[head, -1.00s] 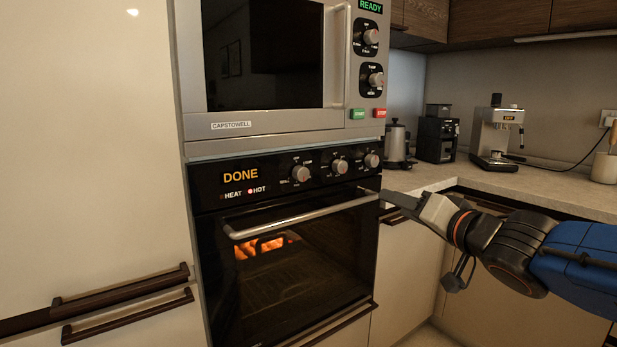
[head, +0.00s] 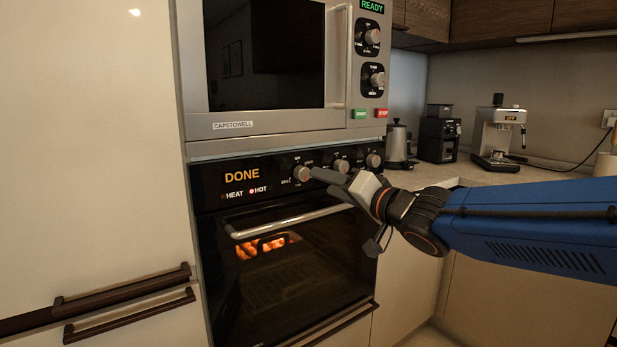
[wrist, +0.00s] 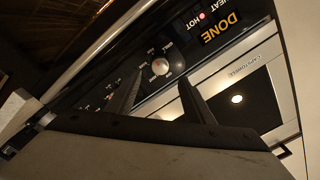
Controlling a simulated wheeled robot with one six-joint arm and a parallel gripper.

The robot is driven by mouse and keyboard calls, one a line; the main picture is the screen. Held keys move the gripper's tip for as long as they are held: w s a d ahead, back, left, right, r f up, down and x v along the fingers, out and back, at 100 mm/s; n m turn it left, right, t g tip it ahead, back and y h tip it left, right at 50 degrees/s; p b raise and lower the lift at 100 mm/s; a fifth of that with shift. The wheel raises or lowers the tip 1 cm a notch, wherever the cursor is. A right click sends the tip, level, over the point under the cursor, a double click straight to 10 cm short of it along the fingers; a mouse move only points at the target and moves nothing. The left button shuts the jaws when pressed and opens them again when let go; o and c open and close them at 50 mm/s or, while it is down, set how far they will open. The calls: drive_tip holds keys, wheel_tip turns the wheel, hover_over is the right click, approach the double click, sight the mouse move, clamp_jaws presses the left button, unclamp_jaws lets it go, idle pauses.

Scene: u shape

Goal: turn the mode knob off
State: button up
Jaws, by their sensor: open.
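The oven's control panel (head: 275,185) carries a row of three silver knobs. The leftmost knob (head: 302,173), with small labels around it that I cannot read well, is closest to the orange DONE display; I take it for the mode knob. It also shows in the wrist view (wrist: 160,67), just beyond the fingers. My gripper (head: 322,181) is at the panel, its fingertips just right of this knob. In the wrist view my two fingers (wrist: 157,92) are apart with nothing between them. I cannot tell whether they touch the knob.
The oven door handle (head: 290,222) juts out just below my gripper. Orange-lit food (head: 265,246) shows through the door glass. A microwave (head: 270,128) sits above. The HOT light (head: 250,189) is lit. A kettle (head: 398,143) and coffee machine (head: 497,135) stand on the counter at right.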

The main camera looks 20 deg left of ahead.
sight(305, 175)
drive_tip(key=x, duration=0.8)
drive_tip(key=c, duration=1)
